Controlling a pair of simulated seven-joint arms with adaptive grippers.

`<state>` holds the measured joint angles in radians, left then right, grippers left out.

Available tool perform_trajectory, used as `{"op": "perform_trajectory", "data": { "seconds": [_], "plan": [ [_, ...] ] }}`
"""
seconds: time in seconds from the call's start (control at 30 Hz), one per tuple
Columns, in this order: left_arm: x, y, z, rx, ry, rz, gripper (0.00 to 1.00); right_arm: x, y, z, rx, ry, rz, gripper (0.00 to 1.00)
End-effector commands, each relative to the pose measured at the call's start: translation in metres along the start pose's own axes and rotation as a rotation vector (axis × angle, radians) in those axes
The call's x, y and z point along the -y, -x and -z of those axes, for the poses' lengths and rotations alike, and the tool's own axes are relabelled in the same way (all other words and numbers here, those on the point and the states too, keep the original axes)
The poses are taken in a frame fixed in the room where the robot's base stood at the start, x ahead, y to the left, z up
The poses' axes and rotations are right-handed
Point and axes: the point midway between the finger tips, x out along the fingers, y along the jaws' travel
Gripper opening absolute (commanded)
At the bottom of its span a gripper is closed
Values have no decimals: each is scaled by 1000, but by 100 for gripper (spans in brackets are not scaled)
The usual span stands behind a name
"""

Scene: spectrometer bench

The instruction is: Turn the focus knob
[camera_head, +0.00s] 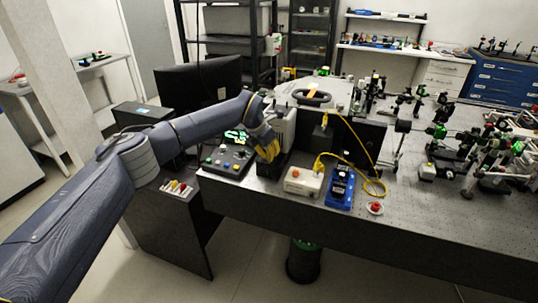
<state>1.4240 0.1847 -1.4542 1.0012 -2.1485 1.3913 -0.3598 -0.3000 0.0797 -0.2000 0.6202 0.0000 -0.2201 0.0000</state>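My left arm reaches in from the left, and my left gripper (268,149), with yellow fingers, is at the bench's left part. It is close to a pale upright instrument housing (285,124); I cannot tell if they touch. The focus knob cannot be made out; it may be hidden by the gripper or too small to see. The fingers are too small and overlapped to show whether they are open or shut. My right gripper is not in view.
A black control box (228,160) with a green display sits left of the gripper. A cream box (303,182), a blue meter (340,188) with a yellow cable and a red button (376,208) stand near the front edge. Optics crowd the bench (430,225) at right; its front right is clear.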

Motion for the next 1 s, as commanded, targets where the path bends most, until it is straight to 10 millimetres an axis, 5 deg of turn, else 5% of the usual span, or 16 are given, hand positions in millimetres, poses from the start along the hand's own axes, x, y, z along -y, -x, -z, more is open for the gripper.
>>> {"op": "perform_trajectory", "data": {
  "seconds": [0.23,0.53,1.0],
  "plan": [
    [-1,3,-4,9,-4,-4,0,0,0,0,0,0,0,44],
    [0,2,-2,5,-2,-2,41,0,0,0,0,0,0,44],
    [-1,18,-2,4,-3,-3,41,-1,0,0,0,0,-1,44]
  ]
}}
